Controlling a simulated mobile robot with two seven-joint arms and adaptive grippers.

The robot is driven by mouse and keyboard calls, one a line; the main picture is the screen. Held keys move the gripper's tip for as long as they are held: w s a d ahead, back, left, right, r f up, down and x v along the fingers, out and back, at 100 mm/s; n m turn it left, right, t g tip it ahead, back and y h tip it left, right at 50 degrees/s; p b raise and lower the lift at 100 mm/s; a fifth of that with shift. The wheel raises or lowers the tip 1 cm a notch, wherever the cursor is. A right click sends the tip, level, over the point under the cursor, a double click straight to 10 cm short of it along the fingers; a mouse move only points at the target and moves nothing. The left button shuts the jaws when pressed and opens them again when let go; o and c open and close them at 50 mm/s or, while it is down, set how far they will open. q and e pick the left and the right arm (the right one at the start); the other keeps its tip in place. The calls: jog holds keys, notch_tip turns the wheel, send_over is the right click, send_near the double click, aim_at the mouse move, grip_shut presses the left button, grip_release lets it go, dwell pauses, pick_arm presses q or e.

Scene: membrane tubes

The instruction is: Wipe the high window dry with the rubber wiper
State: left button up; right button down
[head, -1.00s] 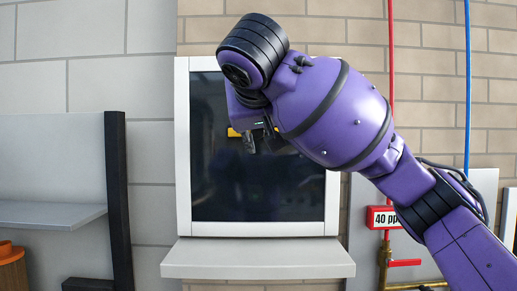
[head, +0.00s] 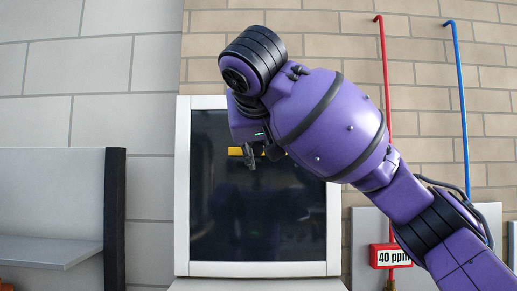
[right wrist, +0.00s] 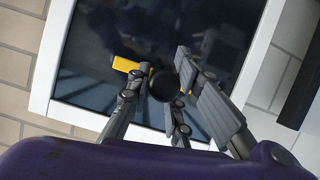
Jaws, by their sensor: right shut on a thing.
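The high window (head: 250,225) is a dark pane in a white frame, facing me on the wall. It fills much of the right wrist view (right wrist: 95,60). My right gripper (head: 262,154) is in front of its upper part, shut on the wiper. The wiper's yellow part (head: 235,151) shows left of the fingers. In the right wrist view the yellow part (right wrist: 126,64) and a dark round handle end show between the fingers (right wrist: 163,88). The rest of the wiper is hidden, and I cannot tell whether it touches the pane. My left gripper is not in view.
A sill (head: 255,285) lies below the window. A red pipe (head: 383,90) with a "40 ppm" sign (head: 391,256) and a blue pipe (head: 461,110) run up the wall at right. A grey shelf unit with a black post (head: 115,215) stands at left.

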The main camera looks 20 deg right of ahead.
jog(key=shift+w+d, duration=0.3)
jog(key=shift+w, duration=0.65)
dwell(1.7)
jog(key=shift+f, duration=1.6)
jog(key=shift+f, duration=0.1)
jog(key=shift+f, duration=1.55)
jog(key=shift+f, duration=0.1)
jog(key=shift+f, duration=1.5)
jog(key=shift+f, duration=1.6)
